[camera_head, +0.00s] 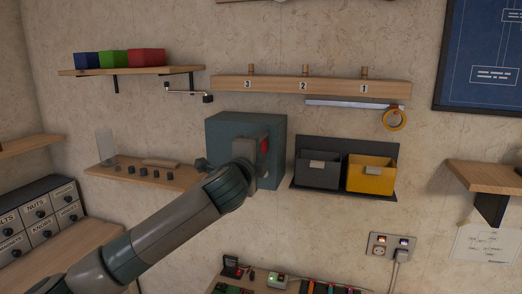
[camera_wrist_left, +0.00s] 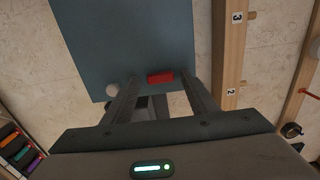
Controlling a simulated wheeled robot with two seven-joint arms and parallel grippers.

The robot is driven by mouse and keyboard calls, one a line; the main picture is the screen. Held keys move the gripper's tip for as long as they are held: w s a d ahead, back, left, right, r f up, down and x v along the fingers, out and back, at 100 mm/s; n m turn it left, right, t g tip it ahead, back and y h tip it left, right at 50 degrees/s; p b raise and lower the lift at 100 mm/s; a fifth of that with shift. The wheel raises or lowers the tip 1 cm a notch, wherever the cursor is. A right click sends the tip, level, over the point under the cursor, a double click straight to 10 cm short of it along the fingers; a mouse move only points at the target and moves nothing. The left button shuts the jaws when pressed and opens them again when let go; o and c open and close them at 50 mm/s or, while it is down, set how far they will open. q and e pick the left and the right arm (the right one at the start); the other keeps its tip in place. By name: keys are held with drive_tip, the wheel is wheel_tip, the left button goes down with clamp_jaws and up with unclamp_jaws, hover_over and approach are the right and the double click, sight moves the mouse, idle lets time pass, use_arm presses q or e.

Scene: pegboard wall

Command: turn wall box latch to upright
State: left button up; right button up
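The wall box (camera_head: 225,128) is a teal block on the wall, and its front face fills the top of the left wrist view (camera_wrist_left: 120,40). Its latch (camera_head: 264,146) is red, partly hidden by my gripper in the head view, and looks taller than wide there. In the left wrist view the latch (camera_wrist_left: 160,77) lies between my fingertips, its visible part pointing toward the numbered rail. My left gripper (camera_head: 262,152) is at the box front, fingers spread on either side of the latch, with a gap at each side. Whether it touches the box is unclear. My right gripper is out of view.
A numbered wooden rail (camera_head: 230,84) runs above the box. A black holder with a grey bin (camera_head: 318,175) and a yellow bin (camera_head: 370,178) hangs close to its right. A low shelf (camera_head: 110,171) is at left.

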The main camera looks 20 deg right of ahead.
use_arm(q)
drive_tip(key=shift+s+a, duration=0.1)
drive_tip(key=shift+b+v, duration=0.5)
drive_tip(key=shift+v, duration=0.35)
drive_tip(key=b+v, duration=0.5)
drive_tip(key=v, duration=1)
drive_tip(key=shift+s+a, duration=0.15)
drive_tip(key=shift+f, duration=0.1)
